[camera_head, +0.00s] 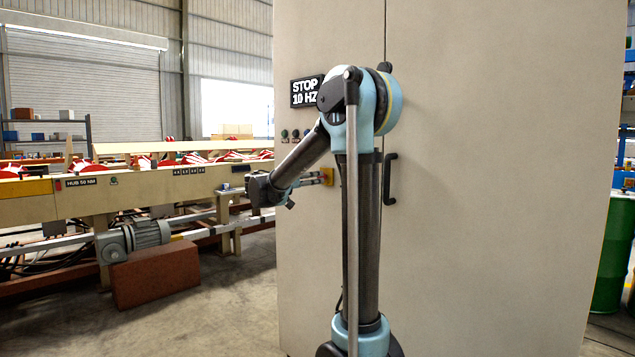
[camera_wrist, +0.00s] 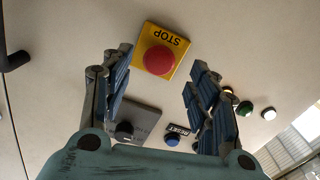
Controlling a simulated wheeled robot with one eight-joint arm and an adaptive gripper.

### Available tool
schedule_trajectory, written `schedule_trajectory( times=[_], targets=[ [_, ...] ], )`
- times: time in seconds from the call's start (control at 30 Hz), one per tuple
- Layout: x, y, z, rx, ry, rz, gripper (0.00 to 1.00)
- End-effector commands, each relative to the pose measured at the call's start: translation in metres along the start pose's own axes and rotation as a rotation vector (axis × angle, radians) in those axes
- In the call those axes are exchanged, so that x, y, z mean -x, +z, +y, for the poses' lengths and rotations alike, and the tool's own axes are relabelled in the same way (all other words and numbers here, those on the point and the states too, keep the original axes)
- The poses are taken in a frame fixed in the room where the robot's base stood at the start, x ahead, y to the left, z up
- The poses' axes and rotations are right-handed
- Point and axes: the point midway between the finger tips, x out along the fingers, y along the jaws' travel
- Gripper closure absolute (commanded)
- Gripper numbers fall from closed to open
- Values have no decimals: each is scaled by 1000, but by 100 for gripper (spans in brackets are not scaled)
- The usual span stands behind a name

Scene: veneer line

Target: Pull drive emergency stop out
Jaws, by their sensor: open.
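The emergency stop is a red mushroom button (camera_wrist: 159,60) on a yellow plate (camera_wrist: 176,42) marked STOP, upside down in the wrist view. The yellow plate also shows at the cabinet's left part in the head view (camera_head: 328,176). My gripper (camera_wrist: 160,64) is open, its blue-padded fingers on either side of the button in the picture, with visible gaps. Whether the fingertips reach the button's depth I cannot tell.
A blue button (camera_wrist: 172,140) by a RESET label, a black knob (camera_wrist: 124,129), a green button (camera_wrist: 245,108) and a white button (camera_wrist: 269,114) sit nearby. The cabinet (camera_head: 500,180) has a black handle (camera_head: 390,180) and a display (camera_head: 306,91) reading STOP 10 HZ. A conveyor (camera_head: 120,198) stands left.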

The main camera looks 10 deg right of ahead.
Motion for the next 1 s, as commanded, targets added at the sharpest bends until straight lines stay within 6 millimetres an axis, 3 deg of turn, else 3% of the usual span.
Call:
schedule_trajectory(
  times=[0.1, 0.3, 0.7, 0.93, 1.0],
  targets=[
    [-18, 0, 1, 0, 2, 0, 46],
    [-36, 0, 0, 0, 1, 0, 46],
    [-41, 0, 0, 0, 1, 0, 46],
    [-41, 0, 0, 0, 0, 0, 98],
    [-41, 0, 0, 0, 0, 0, 100]
  ],
)
